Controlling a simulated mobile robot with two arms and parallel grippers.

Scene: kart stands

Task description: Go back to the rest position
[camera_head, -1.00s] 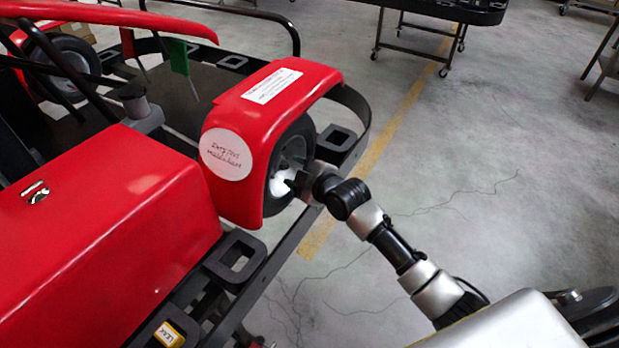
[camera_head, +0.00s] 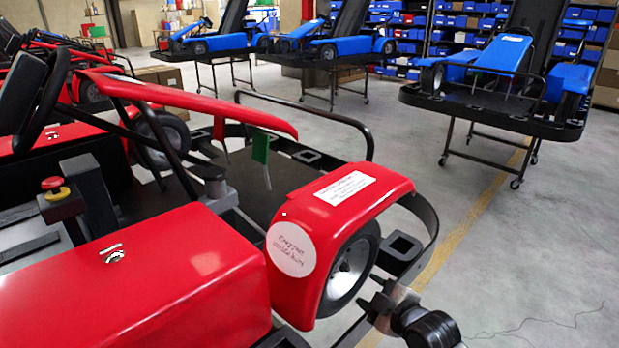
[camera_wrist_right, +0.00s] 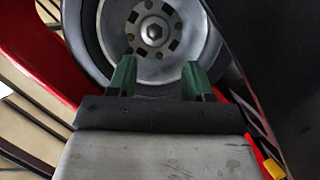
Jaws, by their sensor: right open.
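My right gripper (camera_head: 378,307) is low in the head view, beside the front wheel (camera_head: 350,270) of the red kart (camera_head: 150,280). In the right wrist view its two green fingers (camera_wrist_right: 160,82) are apart with nothing between them. They point at the wheel's grey hub (camera_wrist_right: 152,32), which has a central bolt and a ring of holes. I cannot tell whether the fingertips touch the wheel. My left gripper is not in view.
The red kart's black frame and bumper (camera_head: 432,215) curve around the wheel close to my right gripper. Blue karts (camera_head: 500,55) stand on wheeled stands behind. Shelves with blue bins (camera_head: 460,40) line the back. The grey floor (camera_head: 540,240) at the right is clear.

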